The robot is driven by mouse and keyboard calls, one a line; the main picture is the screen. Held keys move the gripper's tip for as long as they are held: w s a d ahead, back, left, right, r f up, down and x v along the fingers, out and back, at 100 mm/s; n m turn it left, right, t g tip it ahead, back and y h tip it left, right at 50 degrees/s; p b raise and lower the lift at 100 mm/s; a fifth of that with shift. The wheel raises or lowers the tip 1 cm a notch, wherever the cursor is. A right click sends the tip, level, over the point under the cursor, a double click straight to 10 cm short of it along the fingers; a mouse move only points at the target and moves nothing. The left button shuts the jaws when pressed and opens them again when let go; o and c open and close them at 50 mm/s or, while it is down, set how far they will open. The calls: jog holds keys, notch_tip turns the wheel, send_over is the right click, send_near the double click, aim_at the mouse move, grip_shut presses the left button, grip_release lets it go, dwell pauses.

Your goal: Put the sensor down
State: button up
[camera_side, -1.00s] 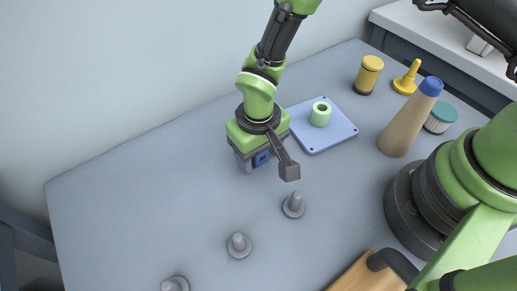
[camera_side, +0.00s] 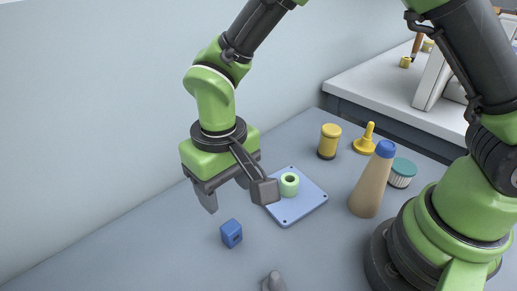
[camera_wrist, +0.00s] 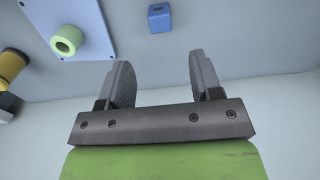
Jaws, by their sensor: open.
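The sensor, a small blue block (camera_side: 231,234) with a dark opening on one face, rests on the grey table. It also shows at the top of the wrist view (camera_wrist: 159,18), ahead of the fingers and apart from them. My gripper (camera_side: 228,197) hangs above the table, up from the sensor in the side view. Its two grey fingers are spread with nothing between them, as the wrist view also shows (camera_wrist: 160,64).
A pale blue plate (camera_side: 309,206) bearing a green ring (camera_side: 289,184) lies to the right. Behind it stand a yellow jar (camera_side: 329,141), a yellow stopper (camera_side: 366,140), a tan cone (camera_side: 369,187) and a teal-lidded jar (camera_side: 402,172). A grey peg (camera_side: 274,282) stands at the front.

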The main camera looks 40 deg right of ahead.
jog(key=d+r+m+t+y, duration=0.1)
jog(key=d+r, duration=0.3)
jog(key=r, duration=0.4)
jog(key=s+d+r+m+t+y, duration=0.1)
jog(key=s+d+r+m+t, duration=0.2)
jog(key=s+d+r+t, duration=0.3)
jog(key=s+d+r, duration=0.4)
jog(key=s+d, duration=0.1)
jog(key=s, duration=0.2)
jog(key=shift+d+r, duration=0.15)
jog(key=shift+r, duration=0.25)
